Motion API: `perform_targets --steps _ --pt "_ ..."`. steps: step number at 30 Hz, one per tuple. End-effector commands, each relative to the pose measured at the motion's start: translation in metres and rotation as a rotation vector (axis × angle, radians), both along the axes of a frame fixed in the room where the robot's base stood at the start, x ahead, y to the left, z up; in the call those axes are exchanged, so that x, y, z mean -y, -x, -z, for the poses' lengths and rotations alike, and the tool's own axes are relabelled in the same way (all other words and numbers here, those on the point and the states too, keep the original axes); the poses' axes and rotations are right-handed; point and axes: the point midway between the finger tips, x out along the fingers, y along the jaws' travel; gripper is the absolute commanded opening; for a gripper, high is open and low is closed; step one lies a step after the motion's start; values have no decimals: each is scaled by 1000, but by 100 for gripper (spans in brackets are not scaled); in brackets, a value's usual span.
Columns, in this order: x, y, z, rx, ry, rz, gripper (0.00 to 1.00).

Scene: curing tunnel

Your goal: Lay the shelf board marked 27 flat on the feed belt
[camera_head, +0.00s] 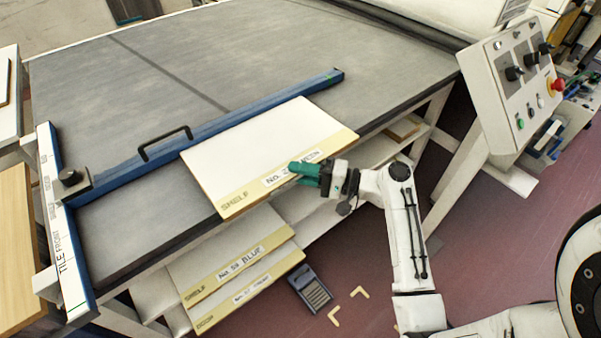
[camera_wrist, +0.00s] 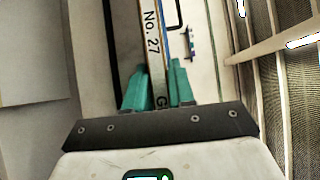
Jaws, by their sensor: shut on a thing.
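My gripper (camera_head: 312,172), with teal fingers, is shut on the lower right edge of the white shelf board (camera_head: 255,150) with a cream label strip. In the wrist view the board (camera_wrist: 152,60) is seen nearly edge-on between the fingers (camera_wrist: 160,90), and its label reads No. 27. In the head view the fingers cover part of the label. The board appears in front of and over the near edge of the grey feed belt (camera_head: 200,70). I cannot tell whether it touches the belt.
A blue fence (camera_head: 225,122) with a black handle crosses the belt; a blue-white rail (camera_head: 62,230) runs along its left end. Other labelled boards (camera_head: 235,262) lie below the belt's near edge. A control panel (camera_head: 515,85) stands right. The belt beyond the fence is clear.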

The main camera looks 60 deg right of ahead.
Motion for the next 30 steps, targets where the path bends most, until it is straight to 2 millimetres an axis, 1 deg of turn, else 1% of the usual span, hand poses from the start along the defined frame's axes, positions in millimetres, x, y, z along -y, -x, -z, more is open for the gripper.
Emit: perform_targets --steps 8,9,16,25,28,30 --pt "0 0 2 7 4 -1 0" --pt "0 0 4 0 1 -1 27" --pt "0 0 4 1 1 -1 49" --pt "1 2 4 1 1 0 49" --pt "5 11 5 1 1 2 49" --pt "8 21 7 0 0 2 49"
